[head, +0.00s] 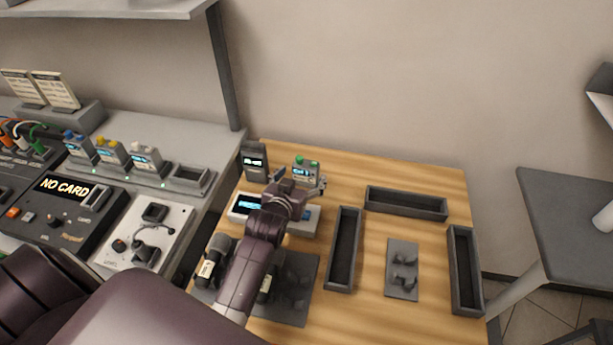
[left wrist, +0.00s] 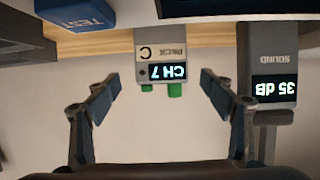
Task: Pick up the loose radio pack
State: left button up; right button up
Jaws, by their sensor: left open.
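The loose radio pack (head: 306,170) is a small grey box with green knobs and a lit display, standing at the back of the wooden table. In the left wrist view the pack (left wrist: 163,55) appears upside down, marked C with CH 7 lit. My left gripper (head: 298,182) is at the pack. In the left wrist view its open fingers (left wrist: 161,98) stand on either side of the green knobs, with a visible gap on both sides. Part of the pack's lower front is hidden by the gripper in the head view. My right gripper is not in view.
A dark sound meter (head: 255,160) stands just left of the pack and shows 35 dB in the left wrist view (left wrist: 272,70). A display unit (head: 244,205) lies below my gripper. Dark trays (head: 406,202) are at right. A charger (head: 188,178) with several packs has an empty bay.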

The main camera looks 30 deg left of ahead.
aim_at(304, 171)
pick_arm(q)
jog(key=shift+p+x, duration=0.35)
jog(key=shift+x, duration=2.45)
jog(key=shift+a, duration=0.15)
jog(key=shift+c, duration=0.5)
jog(key=c, duration=1.3)
